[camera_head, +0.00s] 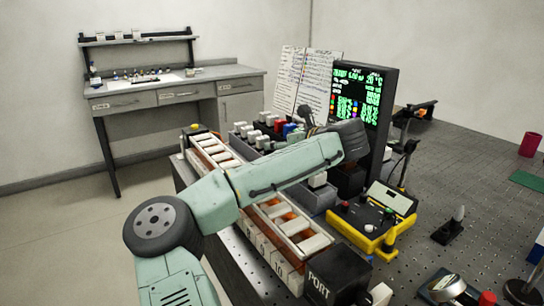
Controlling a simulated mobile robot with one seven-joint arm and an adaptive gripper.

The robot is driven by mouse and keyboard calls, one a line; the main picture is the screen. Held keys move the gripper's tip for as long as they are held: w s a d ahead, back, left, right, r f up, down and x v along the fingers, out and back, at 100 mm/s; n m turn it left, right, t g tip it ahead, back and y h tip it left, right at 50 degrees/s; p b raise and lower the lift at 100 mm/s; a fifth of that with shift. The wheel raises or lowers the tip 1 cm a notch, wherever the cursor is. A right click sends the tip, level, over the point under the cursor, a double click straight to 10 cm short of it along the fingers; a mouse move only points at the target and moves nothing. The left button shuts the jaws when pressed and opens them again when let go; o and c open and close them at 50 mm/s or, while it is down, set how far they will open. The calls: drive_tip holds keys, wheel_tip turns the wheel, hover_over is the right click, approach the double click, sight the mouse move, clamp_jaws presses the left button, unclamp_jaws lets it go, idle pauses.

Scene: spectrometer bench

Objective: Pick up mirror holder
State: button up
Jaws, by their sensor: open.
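A small dark stand with an upright pale piece (449,226) stands on the perforated bench, right of the yellow control box; it may be the mirror holder, but I cannot tell for sure. Other small optics mounts stand near the lower right corner. My pale green arm reaches across the middle of the view. My gripper (347,138) is the dark end of the arm, in front of the black display and left of that stand. It is open and well apart from the stand. Its fingertips are hard to make out.
The yellow control box (375,218) and the black display (364,100) stand close to my arm. A long row of cream modules (290,232) runs beneath it. A black PORT box (335,277) is at the front. The perforated bench top (470,155) has free room at right.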

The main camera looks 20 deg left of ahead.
drive_tip(key=p+x, duration=0.1)
drive_tip(key=x, duration=0.3)
drive_tip(key=shift+w+a+f, duration=0.1)
drive_tip(key=shift+w+f, duration=0.05)
drive_tip(key=shift+f, duration=0.05)
drive_tip(key=shift+c, duration=0.2)
drive_tip(key=c, duration=1.2)
